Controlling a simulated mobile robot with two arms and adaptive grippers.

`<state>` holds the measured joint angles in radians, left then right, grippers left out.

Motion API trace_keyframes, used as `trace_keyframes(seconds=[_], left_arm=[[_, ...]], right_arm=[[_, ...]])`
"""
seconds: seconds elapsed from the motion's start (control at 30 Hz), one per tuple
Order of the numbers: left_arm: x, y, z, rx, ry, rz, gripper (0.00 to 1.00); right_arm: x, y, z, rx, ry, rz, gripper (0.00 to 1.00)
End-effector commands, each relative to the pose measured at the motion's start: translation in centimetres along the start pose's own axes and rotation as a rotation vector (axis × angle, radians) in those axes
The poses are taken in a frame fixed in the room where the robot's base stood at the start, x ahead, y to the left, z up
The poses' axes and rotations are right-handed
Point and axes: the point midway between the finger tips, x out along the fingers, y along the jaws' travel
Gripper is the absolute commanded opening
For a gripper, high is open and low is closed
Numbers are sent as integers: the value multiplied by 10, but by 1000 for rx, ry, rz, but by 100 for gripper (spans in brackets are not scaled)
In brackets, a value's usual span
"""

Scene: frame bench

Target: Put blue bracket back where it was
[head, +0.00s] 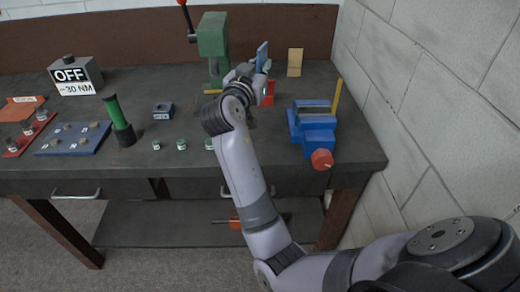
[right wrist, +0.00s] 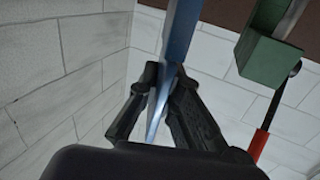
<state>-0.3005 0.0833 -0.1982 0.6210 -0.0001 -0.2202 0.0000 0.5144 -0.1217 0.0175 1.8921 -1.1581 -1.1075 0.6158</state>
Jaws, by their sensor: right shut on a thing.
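The blue bracket (head: 262,56) stands upright above the back of the bench in the head view, just right of the green press. My right gripper (head: 260,69) is shut on its lower part. In the right wrist view the bracket (right wrist: 181,35) runs up as a long blue bar between the fingers of the right gripper (right wrist: 165,78). Its lower end narrows to a grey edge between the fingers. My arm hides part of the bench below it. I cannot tell whether the bracket touches anything besides the fingers. My left gripper is not in view.
The green press (head: 213,42) stands close on the left. A red piece (head: 269,92), a wooden block (head: 295,62), a blue vise (head: 312,125) and a yellow stick (head: 337,94) are near the right. A green-handled tool (head: 118,112) stands left. The white wall (head: 425,90) bounds the right.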

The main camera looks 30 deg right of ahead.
Motion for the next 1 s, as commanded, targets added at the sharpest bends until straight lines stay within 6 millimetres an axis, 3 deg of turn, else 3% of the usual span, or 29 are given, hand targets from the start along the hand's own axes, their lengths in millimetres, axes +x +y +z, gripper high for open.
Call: trace_keyframes(seconds=[0.13,0.23,0.7,1.0], left_arm=[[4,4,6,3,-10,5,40],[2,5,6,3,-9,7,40],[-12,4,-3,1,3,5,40],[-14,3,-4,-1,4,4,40]], right_arm=[[5,-6,-7,1,2,13,0],[6,-7,4,-4,0,15,0],[6,-4,122,-6,2,14,0],[6,-4,155,-1,2,12,0]])
